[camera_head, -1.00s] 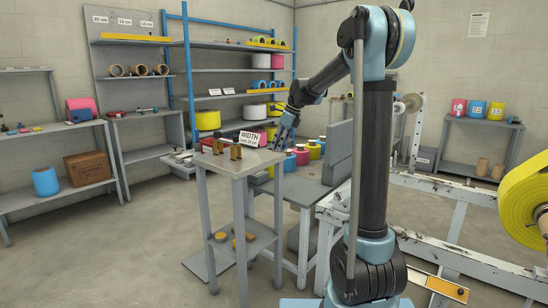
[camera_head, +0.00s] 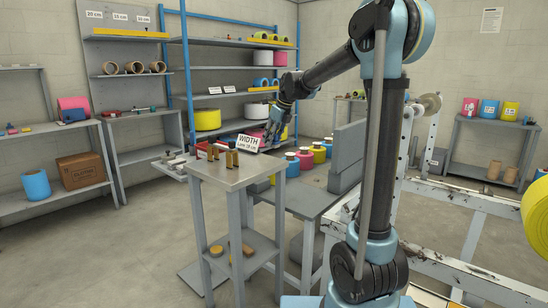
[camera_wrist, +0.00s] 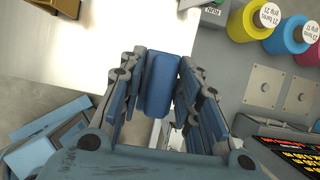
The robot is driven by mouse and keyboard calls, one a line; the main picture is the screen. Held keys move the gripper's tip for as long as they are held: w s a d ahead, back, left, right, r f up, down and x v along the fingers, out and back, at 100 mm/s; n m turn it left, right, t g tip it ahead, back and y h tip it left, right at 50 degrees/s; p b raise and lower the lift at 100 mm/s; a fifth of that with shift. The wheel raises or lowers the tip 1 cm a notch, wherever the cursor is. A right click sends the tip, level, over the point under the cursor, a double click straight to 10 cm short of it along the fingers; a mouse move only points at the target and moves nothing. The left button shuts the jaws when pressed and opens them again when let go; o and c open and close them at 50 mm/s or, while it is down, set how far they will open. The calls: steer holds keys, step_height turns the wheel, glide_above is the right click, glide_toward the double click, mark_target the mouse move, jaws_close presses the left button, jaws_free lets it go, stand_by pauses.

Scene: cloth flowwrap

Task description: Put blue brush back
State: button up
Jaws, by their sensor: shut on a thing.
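The blue brush (camera_wrist: 160,82) shows in the wrist view as a blue block between the fingers of my gripper (camera_wrist: 162,95), which is shut on it. In the head view my gripper (camera_head: 276,128) hangs just beyond the back right corner of a small grey table (camera_head: 232,178), beside a white WIDTH sign (camera_head: 247,141). The brush is too small to make out there. In the wrist view it is over the pale tabletop's edge (camera_wrist: 105,35); I cannot tell its height.
Small brown upright pieces (camera_head: 232,156) stand on the small table. Several coloured rolls (camera_head: 305,157) stand on a lower grey table behind it. A blue-posted shelf rack (camera_head: 187,70) is at the back. A white-railed machine frame (camera_head: 450,255) is at the right.

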steer(key=f, duration=0.2)
steer(key=shift+w+d+f, duration=0.15)
steer(key=shift+d+f, duration=0.15)
steer(key=shift+f, duration=2.05)
steer(key=o, duration=1)
steer(key=v, duration=1.2)
